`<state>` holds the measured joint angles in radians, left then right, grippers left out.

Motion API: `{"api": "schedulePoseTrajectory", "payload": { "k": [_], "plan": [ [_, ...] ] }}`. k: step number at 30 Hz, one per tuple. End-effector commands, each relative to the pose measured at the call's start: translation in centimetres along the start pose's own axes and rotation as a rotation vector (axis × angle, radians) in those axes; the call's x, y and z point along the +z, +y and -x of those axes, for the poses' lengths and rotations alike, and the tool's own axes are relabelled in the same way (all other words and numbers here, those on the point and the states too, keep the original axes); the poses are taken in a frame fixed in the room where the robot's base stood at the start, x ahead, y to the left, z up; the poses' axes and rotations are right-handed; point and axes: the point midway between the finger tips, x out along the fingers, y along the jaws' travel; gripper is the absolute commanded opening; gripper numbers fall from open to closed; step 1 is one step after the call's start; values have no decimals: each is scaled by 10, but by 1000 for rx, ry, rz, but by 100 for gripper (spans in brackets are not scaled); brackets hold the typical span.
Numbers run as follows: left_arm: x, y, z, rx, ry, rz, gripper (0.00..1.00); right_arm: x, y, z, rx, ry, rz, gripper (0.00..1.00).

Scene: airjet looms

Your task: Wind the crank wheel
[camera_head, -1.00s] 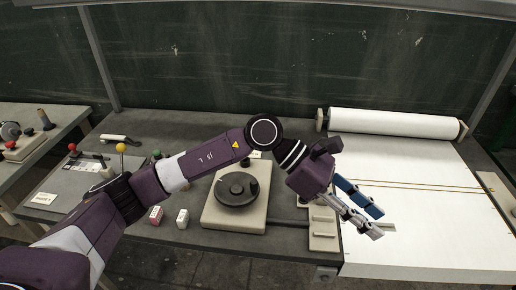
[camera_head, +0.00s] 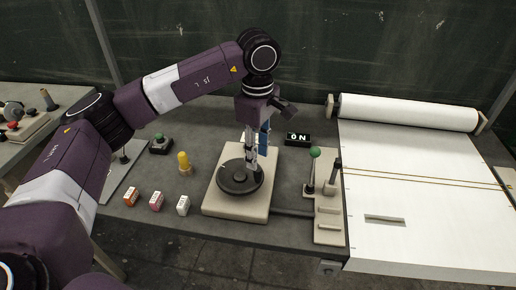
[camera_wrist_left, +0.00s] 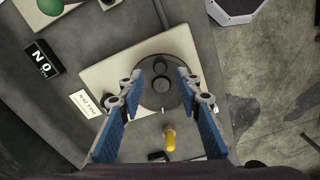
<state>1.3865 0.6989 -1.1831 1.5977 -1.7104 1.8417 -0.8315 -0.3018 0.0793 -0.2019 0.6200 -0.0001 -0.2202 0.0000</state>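The crank wheel (camera_head: 238,186) is a dark round disc lying flat on a beige base plate (camera_head: 233,210) on the grey bench. My left gripper (camera_head: 252,169) points down over the right rear part of the wheel. In the left wrist view the wheel (camera_wrist_left: 180,103) shows between and beyond the two blue-padded fingers, with a round hub and a knob on it. The left gripper (camera_wrist_left: 160,85) is open there, with a clear gap between its fingertips. I cannot tell if the fingers touch the knob. My right gripper is not in view.
A white sheet with a roll (camera_head: 410,112) fills the right.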

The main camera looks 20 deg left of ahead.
Motion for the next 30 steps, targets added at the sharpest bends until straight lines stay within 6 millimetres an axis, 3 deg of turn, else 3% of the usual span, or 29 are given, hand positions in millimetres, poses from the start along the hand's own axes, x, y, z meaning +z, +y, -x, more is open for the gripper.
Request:
{"api": "schedulePoseTrajectory", "payload": {
  "k": [1,15,30],
  "plan": [
    [0,0,-11,-1,0,0,32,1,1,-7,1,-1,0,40],
    [1,0,-67,-1,-2,0,32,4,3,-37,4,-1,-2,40],
    [1,0,-62,0,-2,0,32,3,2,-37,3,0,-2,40]
  ]
}}
